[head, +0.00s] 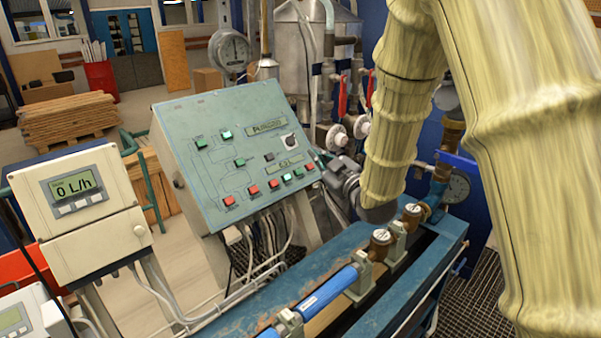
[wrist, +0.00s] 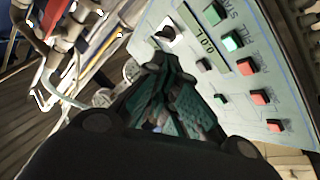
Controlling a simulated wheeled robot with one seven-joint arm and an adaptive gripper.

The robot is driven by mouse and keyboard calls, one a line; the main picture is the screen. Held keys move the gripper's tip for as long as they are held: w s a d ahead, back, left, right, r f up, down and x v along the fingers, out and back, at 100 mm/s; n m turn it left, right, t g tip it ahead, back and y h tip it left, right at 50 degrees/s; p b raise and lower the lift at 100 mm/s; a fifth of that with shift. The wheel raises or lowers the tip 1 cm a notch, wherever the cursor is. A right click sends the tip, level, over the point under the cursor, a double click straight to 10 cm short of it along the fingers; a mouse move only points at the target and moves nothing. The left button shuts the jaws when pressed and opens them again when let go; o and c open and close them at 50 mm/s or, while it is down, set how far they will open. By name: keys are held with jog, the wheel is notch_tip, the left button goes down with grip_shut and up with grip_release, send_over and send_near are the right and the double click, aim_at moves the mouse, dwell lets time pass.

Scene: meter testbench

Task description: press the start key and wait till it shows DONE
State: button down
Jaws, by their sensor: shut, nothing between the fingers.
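The sloped green control panel (head: 195,150) stands in the middle of the head view, with rows of green and red keys. A green key (wrist: 213,13), beside lettering beginning "STA", shows at the top of the wrist view; it appears to be the green key (head: 297,172) in the panel's lower row. The upper display (head: 267,127) shows a word that seems to read RUNNING, though it is blurred. A smaller display (wrist: 205,43) shows digits. My gripper (wrist: 168,70) is shut and empty, its fingertips by the panel's edge near the dark knob; contact cannot be told.
A white meter (head: 75,190) reading 0 L/h stands left of the panel. A blue pipe (head: 325,290) and brass fittings (head: 381,240) run along the blue bench in front. Pipes with red valve handles (head: 343,95) stand behind. My arm covers the right.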

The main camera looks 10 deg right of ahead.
aim_at(299, 172)
jog(key=w+a+f, duration=0.1)
jog(key=w+a+f+b, duration=0.1)
jog(key=w+f, duration=0.1)
jog(key=w+f+b, duration=0.1)
jog(key=w+f, duration=0.1)
jog(key=shift+a+f, duration=0.1)
jog(key=shift+a, duration=0.3)
dwell(0.9)
dwell(0.5)
jog(key=shift+w+a+f+b, duration=0.15)
jog(key=shift+w+f+b, duration=0.15)
jog(key=shift+b, duration=0.35)
